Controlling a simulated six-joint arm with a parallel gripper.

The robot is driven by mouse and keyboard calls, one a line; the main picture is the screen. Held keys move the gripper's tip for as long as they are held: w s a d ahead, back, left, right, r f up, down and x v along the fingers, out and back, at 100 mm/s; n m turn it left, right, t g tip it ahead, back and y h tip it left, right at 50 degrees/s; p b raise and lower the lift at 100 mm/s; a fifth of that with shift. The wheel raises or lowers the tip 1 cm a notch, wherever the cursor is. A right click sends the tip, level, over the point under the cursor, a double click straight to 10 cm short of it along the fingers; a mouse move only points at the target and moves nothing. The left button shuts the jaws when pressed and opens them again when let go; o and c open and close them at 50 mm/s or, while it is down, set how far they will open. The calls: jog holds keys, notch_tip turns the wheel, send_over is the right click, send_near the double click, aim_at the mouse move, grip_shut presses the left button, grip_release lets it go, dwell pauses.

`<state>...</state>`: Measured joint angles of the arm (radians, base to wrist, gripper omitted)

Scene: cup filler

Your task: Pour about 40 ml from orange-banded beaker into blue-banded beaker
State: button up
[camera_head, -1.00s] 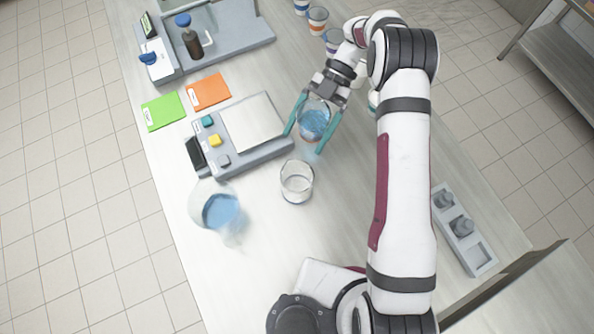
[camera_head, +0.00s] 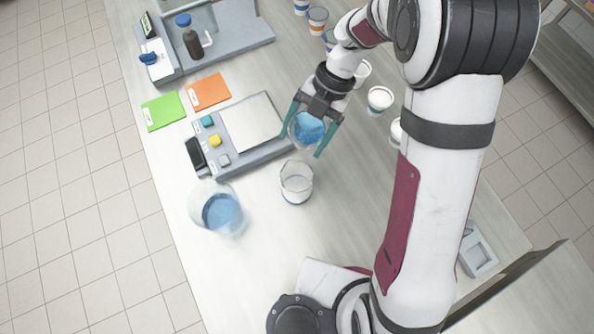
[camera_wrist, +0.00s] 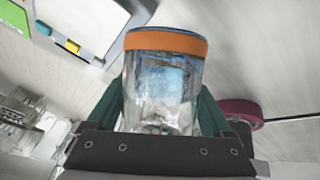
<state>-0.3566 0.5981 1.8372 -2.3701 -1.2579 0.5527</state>
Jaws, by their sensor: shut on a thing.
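My gripper (camera_head: 302,132) is shut on the orange-banded beaker (camera_head: 308,130), which holds blue liquid. In the wrist view the orange-banded beaker (camera_wrist: 163,85) sits between my fingers, its orange band near the rim. It is held above the bench; its exact tilt is hard to tell. A clear beaker (camera_head: 297,178) with a thin bluish line near its base stands just below it in the picture, apart from it. It looks empty and seems to be the blue-banded one.
A larger vessel with blue liquid (camera_head: 220,212) stands at lower left. A scale (camera_head: 255,122) with coloured buttons lies left of my gripper. Several cups stand at the back and right, including a white one (camera_head: 380,98). A brown bottle (camera_head: 192,40) stands at upper left.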

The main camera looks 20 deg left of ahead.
jog(key=shift+f+t, duration=0.3)
jog(key=shift+f, duration=0.05)
jog(key=shift+t, duration=0.3)
jog(key=shift+w+r+t, duration=0.15)
jog(key=shift+r+t, duration=0.15)
jog(key=shift+t, duration=0.5)
jog(key=shift+w+r+t, duration=0.1)
jog(key=shift+r+t, duration=0.1)
jog(key=shift+t, duration=0.2)
jog(key=shift+r+n+t, duration=0.3)
jog(key=shift+t, duration=0.4)
dwell(0.7)
